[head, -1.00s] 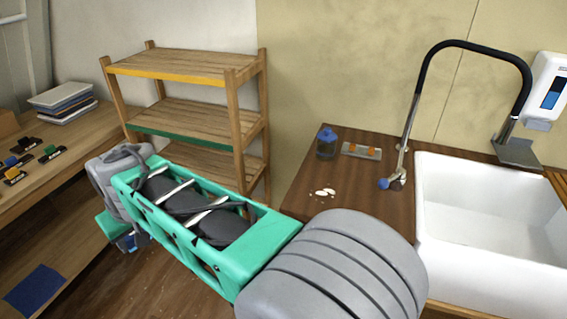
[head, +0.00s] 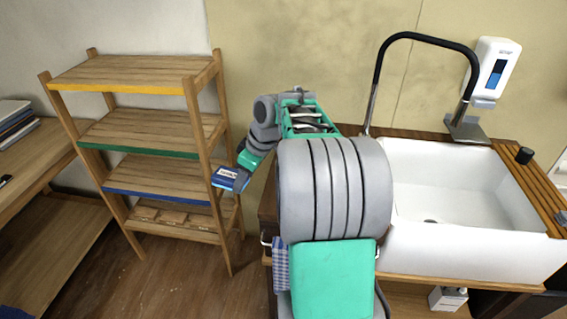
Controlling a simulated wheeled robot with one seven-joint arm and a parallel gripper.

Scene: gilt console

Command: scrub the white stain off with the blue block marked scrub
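My gripper (head: 243,166) points down and to the left, in front of the right side of the wooden shelf rack. It is shut on a blue block (head: 229,179) with a white label, too small to read. The block is in the air, left of the wooden counter (head: 267,205). The white stain is not visible now; my arm covers most of the counter left of the sink.
The shelf rack (head: 145,140) stands close behind the block. A white sink (head: 460,190) with a tall black tap (head: 430,38) is at right. A checked cloth (head: 280,263) hangs at the counter's front. Clear floor lies at lower left.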

